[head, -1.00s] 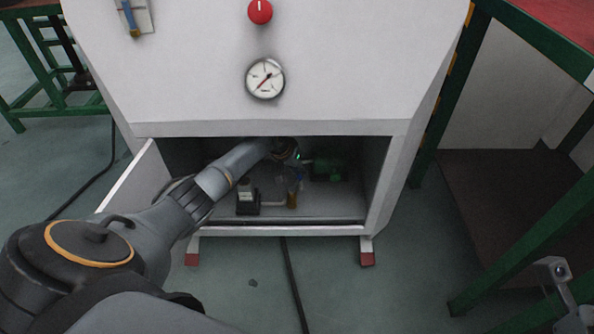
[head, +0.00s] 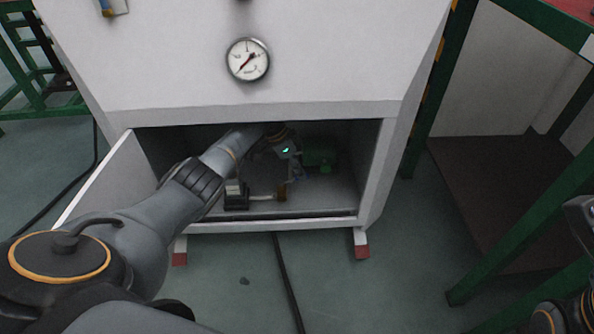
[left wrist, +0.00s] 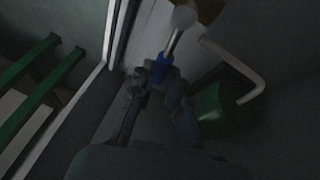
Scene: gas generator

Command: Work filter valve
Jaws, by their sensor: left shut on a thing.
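The filter valve's blue handle (left wrist: 161,67) shows in the left wrist view, on a grey metal stem with a round end near a brass-coloured part (left wrist: 210,8). My left gripper (left wrist: 158,76) is shut on this blue handle. In the head view my left arm reaches into the open lower compartment of the white cabinet (head: 330,112), and the left gripper (head: 291,168) is small and dark there. A brass-coloured fitting (head: 282,191) stands just below it. The fingers hide part of the handle. Part of my right arm shows at the lower right edge; its jaws cannot be made out.
A green component (head: 320,158) sits right of the left gripper, and a black block (head: 236,196) with a pale pipe sits left. The cabinet door (head: 98,182) stands open at left. A gauge (head: 248,60) is above. A green-framed table (head: 520,195) stands at right.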

